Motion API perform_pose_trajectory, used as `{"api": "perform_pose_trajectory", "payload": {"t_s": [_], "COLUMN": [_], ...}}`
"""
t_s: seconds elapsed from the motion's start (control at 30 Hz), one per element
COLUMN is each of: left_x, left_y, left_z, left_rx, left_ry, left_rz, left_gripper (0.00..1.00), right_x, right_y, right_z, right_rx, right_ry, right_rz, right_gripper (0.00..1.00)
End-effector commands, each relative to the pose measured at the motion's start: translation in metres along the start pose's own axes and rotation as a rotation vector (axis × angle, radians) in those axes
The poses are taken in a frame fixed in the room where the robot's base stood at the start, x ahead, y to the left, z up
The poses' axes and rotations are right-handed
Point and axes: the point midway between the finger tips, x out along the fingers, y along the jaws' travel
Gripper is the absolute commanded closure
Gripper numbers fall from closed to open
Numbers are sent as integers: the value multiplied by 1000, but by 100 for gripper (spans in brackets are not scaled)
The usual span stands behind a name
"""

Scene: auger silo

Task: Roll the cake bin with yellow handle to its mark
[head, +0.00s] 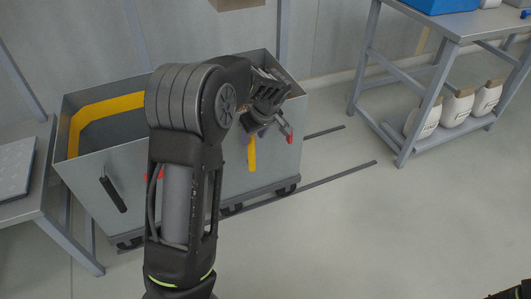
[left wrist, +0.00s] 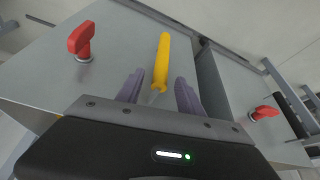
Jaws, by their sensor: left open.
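A grey metal cake bin (head: 275,167) stands on small wheels on floor rails. Its upright yellow handle (head: 252,153) is on the front face, left of a red knob (head: 290,137). My left gripper (head: 258,131) is in front of this face, near the handle's top. In the left wrist view the yellow handle (left wrist: 162,58) runs toward my open gripper (left wrist: 159,84). Its near end lies between the two purple-grey fingers, with a gap on each side. I cannot tell how deep the fingers reach. My left arm hides the bin's middle in the head view.
A second grey bin (head: 87,193) with a black handle (head: 113,194) stands close on the left. Rails (head: 345,172) run clear to the right. A grey table (head: 38,203) is at left; a shelf table (head: 400,152) with white jars (head: 458,108) is at back right.

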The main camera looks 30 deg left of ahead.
Motion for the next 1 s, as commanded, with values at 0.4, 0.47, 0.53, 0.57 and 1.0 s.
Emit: {"api": "perform_pose_trajectory", "payload": {"t_s": [0.4, 0.47, 0.53, 0.57, 1.0], "left_x": [14, 22, 34, 39, 79], "left_y": [0, 0, 0, 0, 1], "left_z": [2, 2, 3, 3, 2], "left_rx": [5, 5, 6, 6, 5], "left_ry": [-3, -3, -3, -3, -3], "left_rz": [-1, -2, 0, -1, 2], "left_gripper": [56, 56, 56, 56, 56], "right_x": [5, 8, 12, 14, 26], "right_y": [1, 2, 4, 4, 8], "right_z": [0, -1, -1, -1, -3], "right_rx": [0, 0, 0, 0, 1], "right_ry": [2, 4, 6, 7, 14], "right_rz": [0, 0, 0, 0, 0], "right_gripper": [100, 100, 100, 100, 100]}}
